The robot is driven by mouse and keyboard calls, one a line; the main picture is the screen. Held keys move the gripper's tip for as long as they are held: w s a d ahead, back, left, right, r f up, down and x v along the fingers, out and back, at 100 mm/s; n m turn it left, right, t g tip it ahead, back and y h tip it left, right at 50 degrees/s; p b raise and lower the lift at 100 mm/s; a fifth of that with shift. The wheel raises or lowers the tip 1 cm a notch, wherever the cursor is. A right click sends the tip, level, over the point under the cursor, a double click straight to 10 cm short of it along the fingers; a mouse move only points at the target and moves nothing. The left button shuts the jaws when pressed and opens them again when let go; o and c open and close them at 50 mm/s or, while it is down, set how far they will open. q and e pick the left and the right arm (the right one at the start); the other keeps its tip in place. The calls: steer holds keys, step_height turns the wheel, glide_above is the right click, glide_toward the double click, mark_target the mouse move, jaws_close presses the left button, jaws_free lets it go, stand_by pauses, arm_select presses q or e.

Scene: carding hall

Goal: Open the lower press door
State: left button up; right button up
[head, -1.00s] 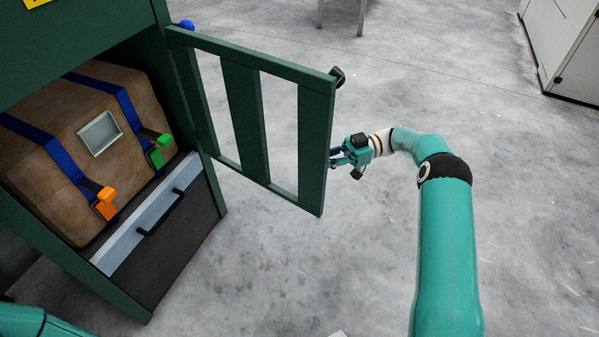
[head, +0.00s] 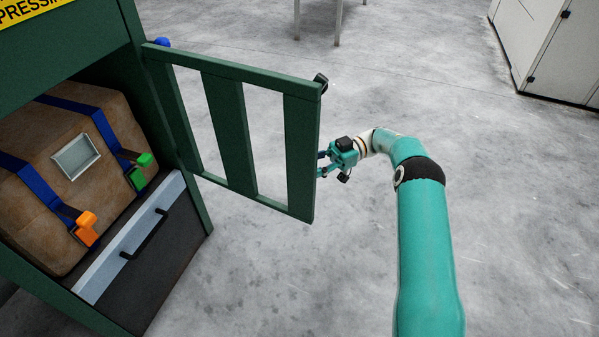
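Whether the fingers touch the door is not clear. The press (head: 85,48) is open behind the door, showing a brown bale. My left gripper is not in view.
The brown bale (head: 40,160) has blue straps with an orange buckle (head: 86,228) and a green buckle (head: 138,178). Below it is a dark panel with a black handle (head: 145,235). A white cabinet (head: 560,50) stands at upper right. The grey floor around the door is clear.

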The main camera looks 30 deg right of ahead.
step_height(320, 180, up, 10)
steer(key=shift+f, duration=0.1)
stand_by(0.5)
stand_by(0.4)
